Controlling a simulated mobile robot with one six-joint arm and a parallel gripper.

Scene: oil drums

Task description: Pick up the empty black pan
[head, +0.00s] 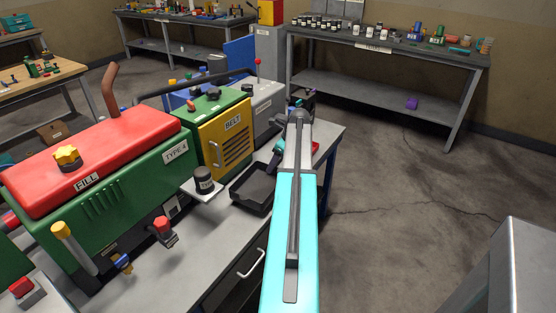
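The black pan (252,190) is a shallow, dark, square tray on the grey workbench top, left of my cyan arm. Its inside looks empty, and my arm passes close to its right side in the picture. The end of my arm folds down behind the pan, where a small teal and dark part, likely my gripper (272,158), shows near the pan's far edge. It is too small and partly hidden to tell whether its fingers are open or touch the pan.
A green machine with a red FILL lid (110,150) stands left of the pan. A yellow BELT panel (226,140) is behind. Open floor (400,200) lies right of the bench.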

